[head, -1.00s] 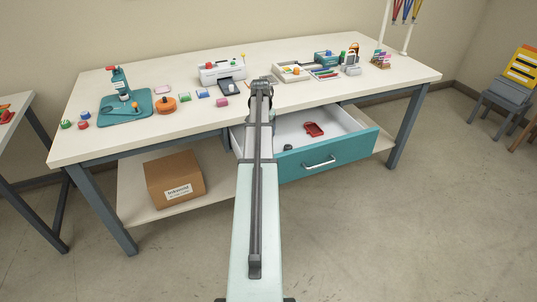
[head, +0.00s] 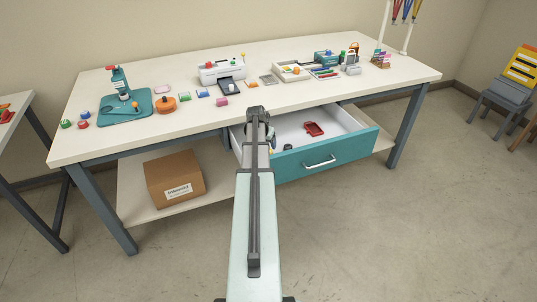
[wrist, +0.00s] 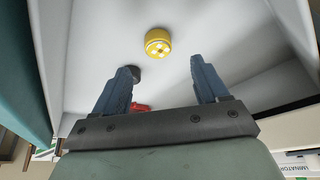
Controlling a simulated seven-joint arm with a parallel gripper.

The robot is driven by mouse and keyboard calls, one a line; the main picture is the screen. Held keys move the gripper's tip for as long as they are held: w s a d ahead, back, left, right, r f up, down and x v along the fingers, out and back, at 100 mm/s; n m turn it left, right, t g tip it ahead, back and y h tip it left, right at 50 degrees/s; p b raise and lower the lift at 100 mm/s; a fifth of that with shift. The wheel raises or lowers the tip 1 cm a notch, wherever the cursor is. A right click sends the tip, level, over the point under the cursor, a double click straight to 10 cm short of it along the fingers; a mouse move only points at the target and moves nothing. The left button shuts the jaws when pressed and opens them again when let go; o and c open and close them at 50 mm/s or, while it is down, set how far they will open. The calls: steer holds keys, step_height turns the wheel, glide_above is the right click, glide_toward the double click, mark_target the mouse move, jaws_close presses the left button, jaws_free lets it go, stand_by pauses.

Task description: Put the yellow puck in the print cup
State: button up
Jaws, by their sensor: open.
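The yellow puck (wrist: 157,42) lies on the white floor of the open drawer (head: 345,150) in the wrist view. In the head view I cannot make it out; my arm covers part of the drawer. My gripper (wrist: 161,66) is open and empty above the drawer. In the wrist view the puck shows just beyond the fingertips, between their lines, and apart from them. In the head view my gripper is mostly hidden behind my arm's end. I cannot tell which thing is the print cup.
A red tray-like thing (head: 314,129) and a small dark thing (head: 287,147) also lie in the drawer. The drawer walls stand around my gripper. The worktop (head: 330,93) above holds a printer (head: 222,70), an orange round thing (head: 166,104) and several small blocks.

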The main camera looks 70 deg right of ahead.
steer(key=shift+x, duration=3.6)
steer(key=shift+s, duration=0.15)
steer(key=shift+c, duration=0.3)
steer(key=shift+a, duration=0.1)
steer(key=c, duration=1.2)
steer(key=shift+o, duration=0.2)
step_height(320, 180, up, 10)
